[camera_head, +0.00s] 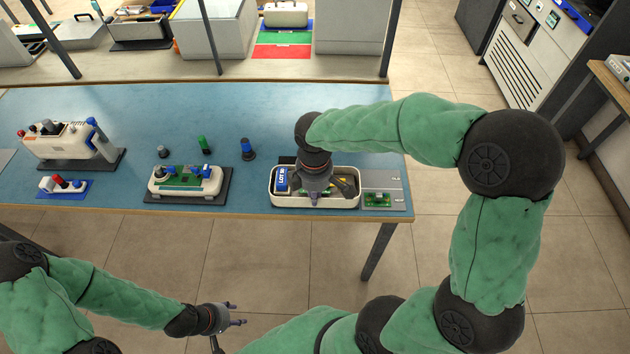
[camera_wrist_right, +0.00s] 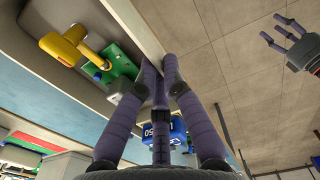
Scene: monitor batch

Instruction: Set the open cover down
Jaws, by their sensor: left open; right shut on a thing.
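The open cover (camera_head: 300,205) is a cream, shallow, tray-like shell near the right end of the blue table. Inside it show a blue box with white lettering (camera_head: 281,179), a green board (camera_wrist_right: 118,68) and a yellow part (camera_wrist_right: 66,46). My right gripper (camera_head: 333,192) is over the cover from above, with its fingers shut on the cover's wall (camera_wrist_right: 138,25) in the wrist view. Whether the cover touches the table cannot be told. My left gripper (camera_head: 233,314) is open and empty, low in front of the table, and also shows in the wrist view (camera_wrist_right: 279,35).
The blue table (camera_head: 100,105) also holds a cream device with a green board (camera_head: 185,181), a larger cream device (camera_head: 68,138), and several small knobs (camera_head: 204,144). A grey plate with a green board (camera_head: 378,201) lies just right of the cover. The table's back is clear.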

